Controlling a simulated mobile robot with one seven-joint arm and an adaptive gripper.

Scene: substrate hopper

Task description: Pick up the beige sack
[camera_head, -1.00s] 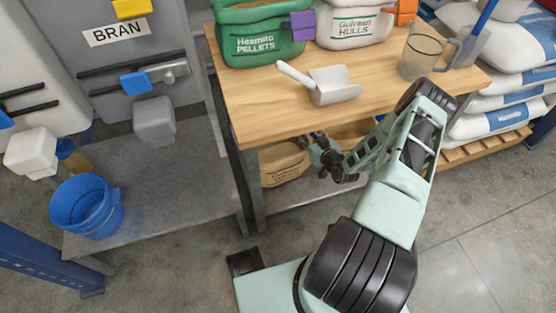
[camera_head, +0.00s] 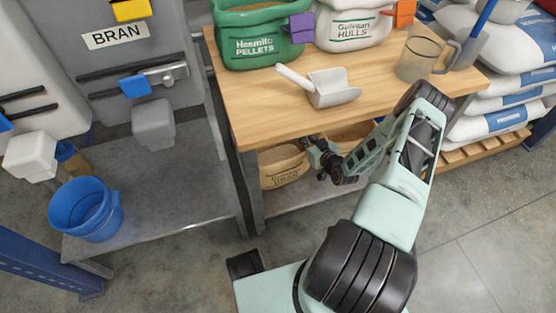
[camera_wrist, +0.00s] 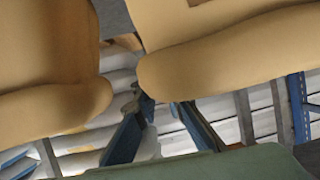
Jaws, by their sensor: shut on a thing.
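The beige sack (camera_head: 285,178), with dark lettering on its front, is on the shelf under the wooden table. Its open top shows pale contents. My gripper (camera_head: 312,148) is at the sack's upper right edge and shut on it. In the wrist view my gripper's blue-grey fingers (camera_wrist: 150,108) reach up to the rounded edge of a beige sack body (camera_wrist: 235,50). A second beige shape (camera_wrist: 50,70) fills the left of that view. I cannot tell for sure which of the two is the held sack.
Another beige sack (camera_head: 352,131) is partly hidden behind my arm. The tabletop (camera_head: 250,100) above carries a green sack (camera_head: 260,40), a white sack (camera_head: 350,30), a scoop (camera_head: 332,88) and a clear jug (camera_head: 416,60). The table leg (camera_head: 250,185) stands close left of the beige sack.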

